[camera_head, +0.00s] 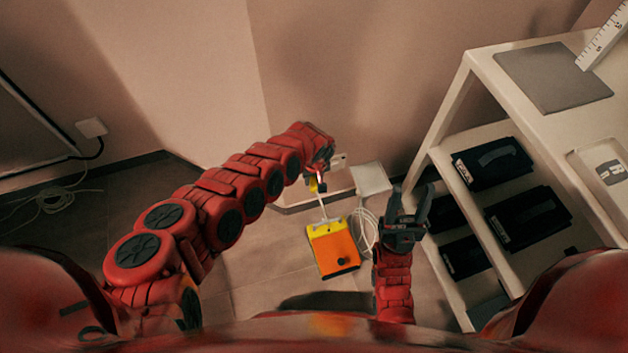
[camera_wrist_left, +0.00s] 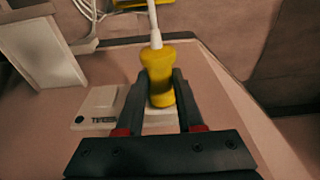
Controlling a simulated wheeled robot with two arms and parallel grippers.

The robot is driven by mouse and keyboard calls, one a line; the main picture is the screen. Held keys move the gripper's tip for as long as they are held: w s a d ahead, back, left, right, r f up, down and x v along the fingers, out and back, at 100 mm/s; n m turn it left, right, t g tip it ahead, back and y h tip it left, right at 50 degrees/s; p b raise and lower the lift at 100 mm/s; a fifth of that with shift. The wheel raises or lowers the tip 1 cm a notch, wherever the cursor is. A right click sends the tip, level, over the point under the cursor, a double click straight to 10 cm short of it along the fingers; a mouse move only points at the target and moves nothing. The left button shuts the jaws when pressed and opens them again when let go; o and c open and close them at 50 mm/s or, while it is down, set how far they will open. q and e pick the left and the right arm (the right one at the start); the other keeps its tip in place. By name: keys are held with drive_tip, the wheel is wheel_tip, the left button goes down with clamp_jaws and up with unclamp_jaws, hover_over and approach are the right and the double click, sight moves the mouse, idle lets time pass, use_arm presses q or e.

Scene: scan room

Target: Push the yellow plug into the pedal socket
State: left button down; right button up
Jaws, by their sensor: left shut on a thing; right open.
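The yellow plug (camera_wrist_left: 157,62) is between the fingers of my left gripper (camera_wrist_left: 160,92), which is shut on it. A white cable (camera_wrist_left: 154,22) runs from its far end. Its near end meets a pale piece beside a white labelled plate (camera_wrist_left: 98,108), which appears to be the socket plate; I cannot tell how far in the plug sits. In the head view my left gripper (camera_head: 318,180) is by the wall, above the orange and yellow pedal (camera_head: 334,250) on the floor. My right gripper (camera_head: 406,212) is open and empty, right of the pedal.
A white shelf unit (camera_head: 462,85) with several black cases (camera_head: 492,162) stands at the right. A grey mat (camera_head: 552,77) and a ruler (camera_head: 606,40) lie on top. A pale box (camera_head: 370,178) and coiled cable (camera_head: 367,228) are near the pedal.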

use_arm(q)
drive_tip(key=shift+w, duration=0.1)
drive_tip(key=shift+c, duration=2.3)
unclamp_jaws()
wheel_tip(320, 180, up, 17)
drive_tip(key=s+p, duration=0.2)
drive_tip(key=p, duration=0.6)
drive_tip(key=shift+s+d, duration=0.25)
drive_tip(key=shift+d, duration=0.1)
